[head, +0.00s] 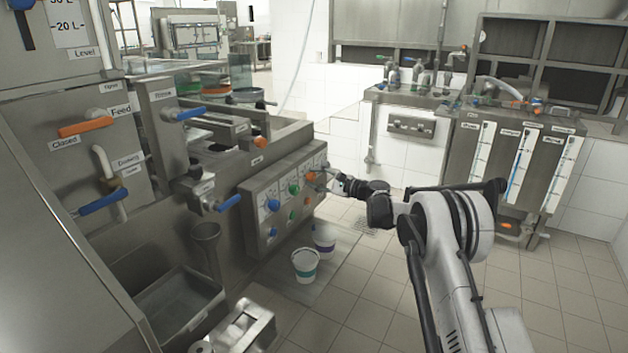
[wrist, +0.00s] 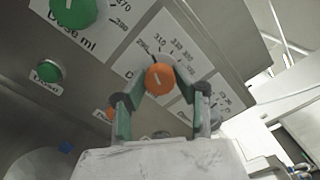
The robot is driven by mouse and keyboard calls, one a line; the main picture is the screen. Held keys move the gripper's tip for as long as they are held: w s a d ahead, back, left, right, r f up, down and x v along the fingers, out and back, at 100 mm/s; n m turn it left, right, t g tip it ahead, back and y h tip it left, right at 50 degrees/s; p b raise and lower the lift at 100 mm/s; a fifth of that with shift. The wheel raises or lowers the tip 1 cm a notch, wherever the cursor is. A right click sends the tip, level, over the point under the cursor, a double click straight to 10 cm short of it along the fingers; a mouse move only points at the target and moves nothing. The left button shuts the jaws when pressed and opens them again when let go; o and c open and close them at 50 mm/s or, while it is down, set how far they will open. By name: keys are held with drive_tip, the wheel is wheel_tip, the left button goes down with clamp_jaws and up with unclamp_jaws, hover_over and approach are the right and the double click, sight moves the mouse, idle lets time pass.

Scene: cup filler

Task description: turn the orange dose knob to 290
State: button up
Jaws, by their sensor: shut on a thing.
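The orange dose knob (wrist: 159,79) sits on a white dial plate (wrist: 143,42) on the steel panel. Numbers run around it; 310 and 330 read faintly above, with a blurred one at the upper left. A pale mark shows on the knob's face, but its exact reading is too small to tell. My gripper (wrist: 158,83) is shut on the knob, one finger on each side. In the head view my gripper (head: 326,180) reaches the right end of the control panel (head: 258,196) from the right.
A green knob (wrist: 74,12) and a green button (wrist: 49,71) lie left of the orange knob. In the head view, a blue knob (head: 273,205) is on the same panel. A white cup with a teal band (head: 305,265) stands below the panel.

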drive_tip(key=shift+n, duration=1)
drive_tip(key=o, duration=1.1)
drive_tip(key=v, duration=1.2)
drive_tip(key=shift+r, duration=0.1)
